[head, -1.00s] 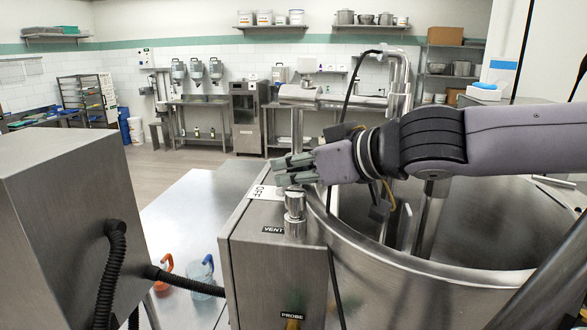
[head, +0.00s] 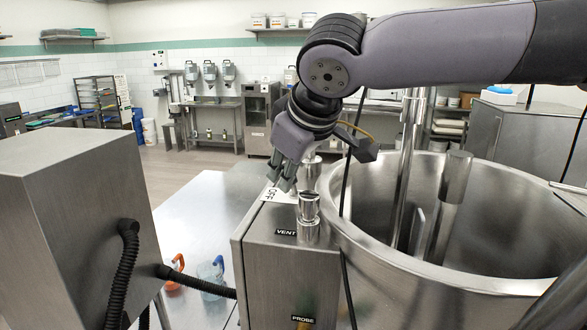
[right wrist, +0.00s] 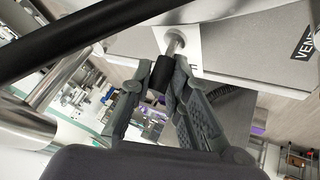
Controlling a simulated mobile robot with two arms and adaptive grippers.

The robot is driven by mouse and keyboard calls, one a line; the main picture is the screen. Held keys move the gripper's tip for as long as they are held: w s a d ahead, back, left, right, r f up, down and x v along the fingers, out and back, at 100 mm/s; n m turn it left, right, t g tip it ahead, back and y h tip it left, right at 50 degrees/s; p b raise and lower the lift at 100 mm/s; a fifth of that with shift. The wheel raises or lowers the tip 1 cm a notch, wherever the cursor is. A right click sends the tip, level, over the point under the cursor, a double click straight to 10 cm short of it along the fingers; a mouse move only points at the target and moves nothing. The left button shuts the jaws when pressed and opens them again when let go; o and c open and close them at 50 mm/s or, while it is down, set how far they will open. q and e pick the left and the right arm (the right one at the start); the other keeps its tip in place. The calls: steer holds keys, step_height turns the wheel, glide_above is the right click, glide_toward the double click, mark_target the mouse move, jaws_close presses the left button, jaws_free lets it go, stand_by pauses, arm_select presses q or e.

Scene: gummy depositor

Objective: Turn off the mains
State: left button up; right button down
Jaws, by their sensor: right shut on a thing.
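The mains switch shows in the right wrist view as a short metal lever (right wrist: 174,43) with a black grip (right wrist: 157,80), rising from a white plate (right wrist: 188,55). In the head view its OFF plate (head: 279,195) lies on top of the steel control box (head: 290,265), behind the vent fitting. My right gripper (head: 281,178) points down over this plate. In the right wrist view its fingers (right wrist: 162,76) are closed on either side of the black grip. The lever is hidden by my fingers in the head view. My left gripper is not in view.
The steel vent post (head: 309,215) stands just in front of the gripper. A large open steel kettle (head: 480,285) is to the right. A black cable hangs beside the box. A steel cabinet (head: 75,220) with black hoses stands at left, and jugs (head: 210,275) sit low between.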

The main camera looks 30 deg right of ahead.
steer(key=shift+w+a+n+g+h, duration=0.3)
steer(key=shift+g+h, duration=0.2)
steer(key=shift+h, duration=0.2)
steer(key=c, duration=1.5)
jaws_free()
steer(key=shift+f, duration=0.1)
steer(key=shift+c, duration=0.2)
steer(key=v, duration=1.2)
